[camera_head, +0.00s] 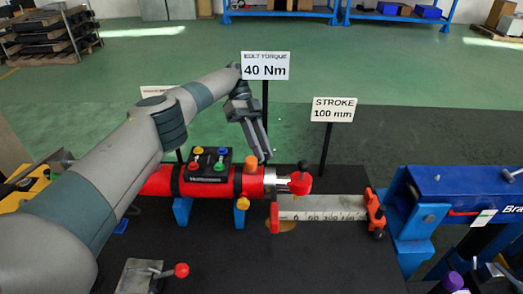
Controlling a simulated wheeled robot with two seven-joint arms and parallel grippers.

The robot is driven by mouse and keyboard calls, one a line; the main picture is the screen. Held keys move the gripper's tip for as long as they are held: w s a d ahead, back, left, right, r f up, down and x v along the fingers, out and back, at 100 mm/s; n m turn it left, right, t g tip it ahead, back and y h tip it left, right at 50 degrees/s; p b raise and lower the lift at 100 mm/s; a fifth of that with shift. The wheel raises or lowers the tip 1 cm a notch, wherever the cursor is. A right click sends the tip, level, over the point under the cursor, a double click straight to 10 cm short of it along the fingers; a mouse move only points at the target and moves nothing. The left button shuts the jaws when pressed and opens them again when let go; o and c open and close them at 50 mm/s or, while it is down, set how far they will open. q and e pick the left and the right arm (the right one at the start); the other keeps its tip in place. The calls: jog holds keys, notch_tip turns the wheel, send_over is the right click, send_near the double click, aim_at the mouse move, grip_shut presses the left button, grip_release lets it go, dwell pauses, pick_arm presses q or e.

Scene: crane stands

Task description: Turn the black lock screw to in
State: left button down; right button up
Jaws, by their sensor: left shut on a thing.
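My left gripper (264,158) reaches down from the upper left to the right end of the red cylinder (157,182). It is shut with its fingertips low over the cylinder's end, just right of an orange knob (250,161). The fingers hide what they hold; from their place it seems to be the black lock screw. The thread and how far in the screw sits cannot be seen. A silver rod end (283,180) and a red piece with a dark top (300,183) lie to the right. My right gripper is not in view.
A black box with coloured buttons (206,165) sits on the cylinder. Signs for 40 Nm (265,66) and 100 mm (333,110) stand on posts behind. A scale (325,208) and blue stand (410,222) are to the right. A red-knobbed lever (181,270) is in front.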

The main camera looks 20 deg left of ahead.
pick_arm(q)
jog(key=c, duration=1.6)
grip_release()
